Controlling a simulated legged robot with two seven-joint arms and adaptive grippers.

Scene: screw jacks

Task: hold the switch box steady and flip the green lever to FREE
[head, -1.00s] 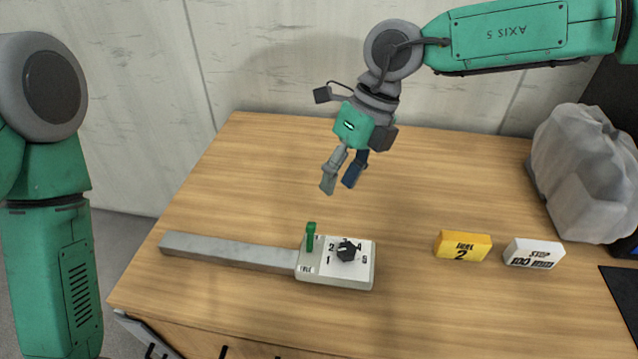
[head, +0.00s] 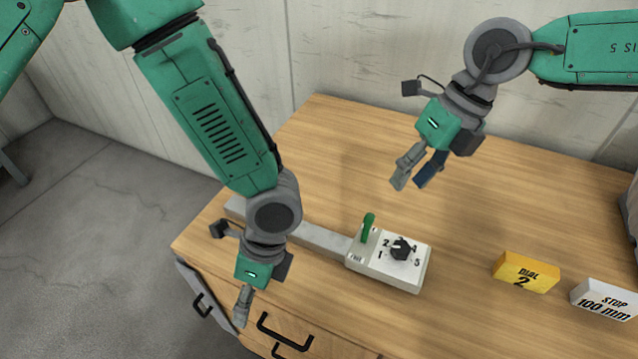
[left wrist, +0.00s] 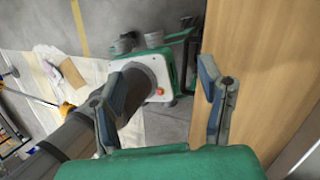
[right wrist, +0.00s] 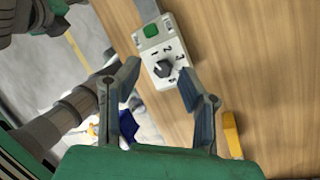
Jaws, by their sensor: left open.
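The pale switch box (head: 380,267) lies on the wooden table with a black numbered dial (head: 402,247). Its green lever (head: 368,227) stands up at the box's left side. The box also shows in the right wrist view (right wrist: 174,47), with the lever (right wrist: 151,31) seen from above. My left gripper (head: 241,318) is open and empty at the table's front left edge, left of and apart from the box. In the left wrist view its fingers (left wrist: 163,72) are spread. My right gripper (head: 412,183) is open and empty, above the table behind the box.
A grey bar (head: 315,235) runs left from the box, partly hidden by my left arm. A yellow "DIAL 2" block (head: 525,272) and a white "STOP 100 mm" block (head: 605,300) lie to the right. Drawers (head: 300,325) with black handles front the table.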

